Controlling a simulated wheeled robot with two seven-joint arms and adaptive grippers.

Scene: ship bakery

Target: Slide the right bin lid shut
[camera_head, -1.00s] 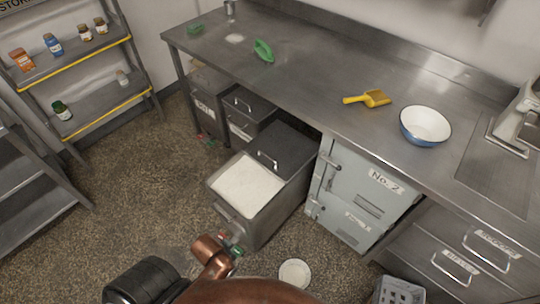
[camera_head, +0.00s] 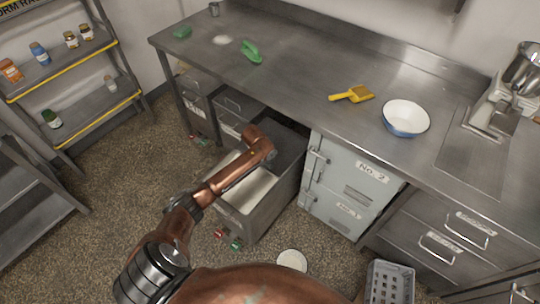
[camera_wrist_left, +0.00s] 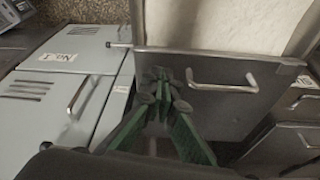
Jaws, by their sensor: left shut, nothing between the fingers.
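The right bin (camera_head: 262,215) is an open grey box under the counter with white flour (camera_head: 258,190) showing at its front. Its dark lid (camera_head: 290,147) covers the rear part. My left arm reaches over the bin from the lower left, its wrist at the lid's front area and hiding the lid handle in the head view. In the left wrist view, my left gripper (camera_wrist_left: 160,88) has its green fingers together, empty, just beside the lid's bar handle (camera_wrist_left: 222,86). The flour (camera_wrist_left: 190,22) lies beyond the lid edge. Contact with the lid cannot be told. My right gripper is not in view.
A pale cabinet (camera_head: 350,185) stands right of the bin, and other lidded bins (camera_head: 232,108) stand to its left. The counter (camera_head: 310,70) overhangs the bin's rear. A white bowl (camera_head: 292,261) and a grey crate (camera_head: 390,284) are on the floor.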

